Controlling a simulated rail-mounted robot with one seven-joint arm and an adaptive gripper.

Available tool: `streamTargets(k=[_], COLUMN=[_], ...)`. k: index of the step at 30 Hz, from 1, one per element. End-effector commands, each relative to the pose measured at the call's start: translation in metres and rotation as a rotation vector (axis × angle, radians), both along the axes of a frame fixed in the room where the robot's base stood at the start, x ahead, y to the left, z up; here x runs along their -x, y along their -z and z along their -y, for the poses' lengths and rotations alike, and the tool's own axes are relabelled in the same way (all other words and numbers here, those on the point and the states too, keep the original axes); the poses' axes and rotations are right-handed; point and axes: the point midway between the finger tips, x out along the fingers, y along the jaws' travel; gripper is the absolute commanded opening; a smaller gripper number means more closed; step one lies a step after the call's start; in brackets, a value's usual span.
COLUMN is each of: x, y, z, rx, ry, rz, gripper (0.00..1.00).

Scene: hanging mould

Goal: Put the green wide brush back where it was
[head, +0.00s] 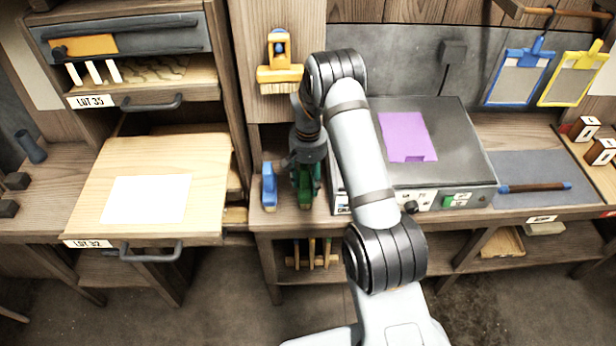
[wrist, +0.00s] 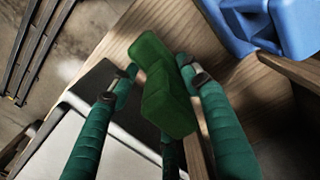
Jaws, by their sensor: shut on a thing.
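The green wide brush (head: 305,196) is at the front left of the worktop, below my gripper (head: 306,172). In the wrist view the green brush (wrist: 168,100) lies between the two dark green fingers of my gripper (wrist: 158,72), which are shut on it. My arm and gripper hide part of the brush in the head view. I cannot tell whether it touches the wood. A blue brush (head: 269,188) stands just left of it and also shows at the top right of the wrist view (wrist: 285,28).
A yellow brush (head: 280,75) hangs on the wooden panel behind. A grey machine (head: 455,150) with a purple sheet (head: 405,136) stands close on the right. An open drawer (head: 205,165) with white paper (head: 147,198) sticks out at left. Blue and yellow clipboards hang at far right.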

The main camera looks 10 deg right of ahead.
Motion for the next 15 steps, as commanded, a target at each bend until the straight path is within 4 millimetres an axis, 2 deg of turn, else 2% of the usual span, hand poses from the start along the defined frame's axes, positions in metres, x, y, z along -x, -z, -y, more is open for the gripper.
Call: streamTargets(k=[12, 13, 15], x=[-0.0006, -0.0004, -0.0003], y=[0.007, 0.0068, 0.0056], z=[-0.0001, -0.0001, -0.0001], rx=[-0.001, 0.0, 0.0], ry=[0.0, 0.0, 0.0], rz=[0.002, 0.002, 0.002], gripper=[0.22, 0.47, 0.51])
